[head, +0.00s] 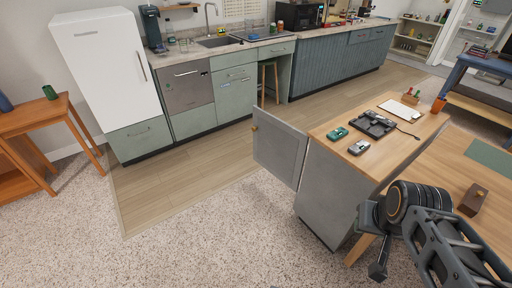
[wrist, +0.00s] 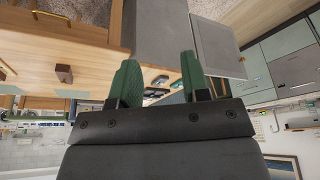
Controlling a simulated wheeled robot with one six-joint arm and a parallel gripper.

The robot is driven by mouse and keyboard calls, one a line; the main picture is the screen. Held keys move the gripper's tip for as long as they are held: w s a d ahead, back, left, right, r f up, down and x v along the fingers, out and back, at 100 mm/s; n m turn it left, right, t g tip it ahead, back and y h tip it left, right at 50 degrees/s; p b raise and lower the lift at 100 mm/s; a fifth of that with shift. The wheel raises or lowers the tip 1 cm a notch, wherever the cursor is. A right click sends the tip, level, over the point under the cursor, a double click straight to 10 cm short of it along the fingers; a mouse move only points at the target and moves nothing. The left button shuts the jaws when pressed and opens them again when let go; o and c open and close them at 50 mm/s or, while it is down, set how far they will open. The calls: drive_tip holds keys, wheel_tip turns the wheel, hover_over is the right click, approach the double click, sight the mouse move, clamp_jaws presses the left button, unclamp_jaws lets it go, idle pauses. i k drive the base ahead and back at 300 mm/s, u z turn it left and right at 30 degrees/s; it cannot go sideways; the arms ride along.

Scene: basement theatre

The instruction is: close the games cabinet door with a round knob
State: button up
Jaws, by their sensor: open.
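The games cabinet (head: 335,190) is a grey cabinet with a wooden top. Its grey panel door (head: 280,151) stands open, swung out to the left. A small round brass-coloured knob (head: 254,128) sits near the door's free upper edge. The wrist view looks upside down and shows the grey cabinet side (wrist: 160,25) and the open door (wrist: 218,46); I cannot make out the knob there. My gripper (wrist: 158,63) has two green fingers spread apart with nothing held between them. In the head view my arm is at the lower right, beside the cabinet and apart from the door.
On the cabinet top lie a black tray-like device (head: 372,124), a green controller-like item (head: 338,133), a grey one (head: 359,147) and a white pad (head: 399,110). A wooden table (head: 455,165) stands at the right. Carpet (head: 225,225) left of the door is clear.

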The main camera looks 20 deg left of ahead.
sight(279, 147)
drive_tip(key=u, duration=0.45)
drive_tip(key=i, duration=0.95)
drive_tip(key=u, duration=0.05)
drive_tip(key=k, duration=0.35)
drive_tip(key=u, duration=0.95)
drive_tip(key=i, duration=1.55)
drive_tip(key=z, duration=0.9)
